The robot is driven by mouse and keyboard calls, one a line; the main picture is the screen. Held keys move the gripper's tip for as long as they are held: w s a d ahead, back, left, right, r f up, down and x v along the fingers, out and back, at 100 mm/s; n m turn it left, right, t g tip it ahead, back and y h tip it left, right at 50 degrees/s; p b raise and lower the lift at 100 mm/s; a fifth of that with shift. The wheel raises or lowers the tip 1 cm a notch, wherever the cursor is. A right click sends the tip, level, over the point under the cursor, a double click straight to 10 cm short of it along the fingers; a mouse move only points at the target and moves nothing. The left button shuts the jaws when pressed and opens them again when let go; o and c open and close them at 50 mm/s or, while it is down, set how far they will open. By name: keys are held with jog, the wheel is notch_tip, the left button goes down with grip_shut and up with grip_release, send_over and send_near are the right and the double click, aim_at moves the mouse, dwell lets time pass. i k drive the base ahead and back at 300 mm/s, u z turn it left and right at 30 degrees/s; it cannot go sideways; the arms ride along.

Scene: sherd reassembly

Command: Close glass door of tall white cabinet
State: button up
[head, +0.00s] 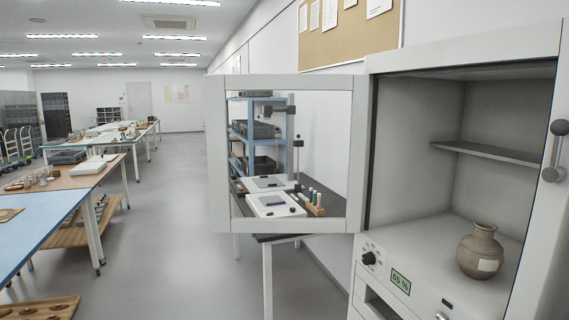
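The tall white cabinet (467,45) stands at the right. Its upper compartment is open at the front and shows a grey interior. The glass door (216,160), a white frame around a clear pane, stands swung open to the left of the opening, joined at the opening's left edge. Inside the compartment a brown clay jar (480,252) with a pale label stands upright on the floor, below a grey shelf (489,153). A knob (369,258) and a small display (400,281) sit on the panel below. My gripper is not in view.
Through the pane show a blue rack (237,130) and a dark-topped table (325,205) with instruments. A white panel with a grey handle (555,151) is at the far right. Worktables (35,228) line the left. The grey floor (180,230) between is clear.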

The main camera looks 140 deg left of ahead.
aim_at(216, 87)
jog(key=u, duration=0.05)
jog(key=k, duration=1)
jog(key=z, duration=0.6)
jog(key=k, duration=2.45)
jog(key=u, duration=0.05)
